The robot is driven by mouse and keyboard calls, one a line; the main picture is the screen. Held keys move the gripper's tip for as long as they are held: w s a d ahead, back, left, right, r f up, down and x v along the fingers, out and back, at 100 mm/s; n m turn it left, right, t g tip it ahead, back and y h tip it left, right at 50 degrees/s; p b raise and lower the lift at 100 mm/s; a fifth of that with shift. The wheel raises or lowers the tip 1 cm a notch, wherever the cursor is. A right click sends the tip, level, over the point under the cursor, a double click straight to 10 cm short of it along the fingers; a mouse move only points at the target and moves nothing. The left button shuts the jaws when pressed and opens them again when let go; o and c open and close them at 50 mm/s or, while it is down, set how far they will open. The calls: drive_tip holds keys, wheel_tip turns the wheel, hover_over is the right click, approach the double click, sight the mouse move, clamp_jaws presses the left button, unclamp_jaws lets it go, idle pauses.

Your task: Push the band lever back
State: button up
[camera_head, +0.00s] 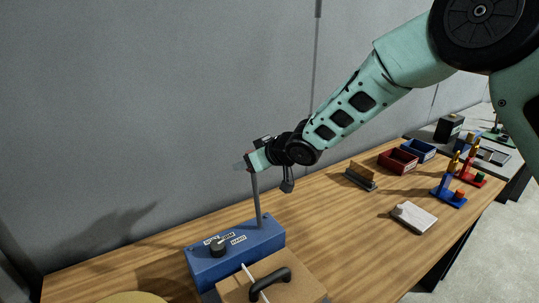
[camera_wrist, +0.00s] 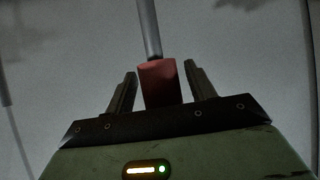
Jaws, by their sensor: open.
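The band lever is a grey rod (camera_head: 256,200) rising from the blue box (camera_head: 262,243) on the wooden bench, nearly upright with a slight lean left at the top. In the wrist view the rod (camera_wrist: 149,30) ends in a red block-shaped knob (camera_wrist: 158,82). My gripper (camera_wrist: 160,80) is open, with one finger on each side of the knob and a visible gap to each. In the head view my gripper (camera_head: 249,163) is at the lever's top and largely hides the knob.
A black dial (camera_head: 217,248) sits on the blue box. In front is a tan block with a black handle (camera_head: 270,283). A red bin (camera_head: 398,161), a blue bin (camera_head: 418,150) and a white slab (camera_head: 414,218) lie to the right. A grey wall stands behind the bench.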

drive_tip(key=v, duration=1.6)
drive_tip(key=shift+s+d+r+b, duration=0.15)
drive_tip(key=shift+s+d+b, duration=0.1)
drive_tip(key=shift+b, duration=0.15)
drive_tip(key=s+d+f+g+h+b, duration=0.2)
drive_tip(key=s+f, duration=0.3)
drive_tip(key=s, duration=0.5)
drive_tip(key=s+d+f+m+g+h+b, duration=0.1)
drive_tip(key=s+d+f+g+h+b, duration=0.2)
drive_tip(key=s+f, duration=0.3)
drive_tip(key=s+d+f+m+g+h+b, duration=0.1)
drive_tip(key=s+d+f+g+h+b, duration=0.1)
drive_tip(key=s, duration=1.3)
wheel_tip(320, 180, down, 3)
drive_tip(key=d+h+b, duration=0.1)
drive_tip(key=d+b, duration=0.1)
drive_tip(key=d, duration=0.1)
drive_tip(key=shift+s+f, duration=0.2)
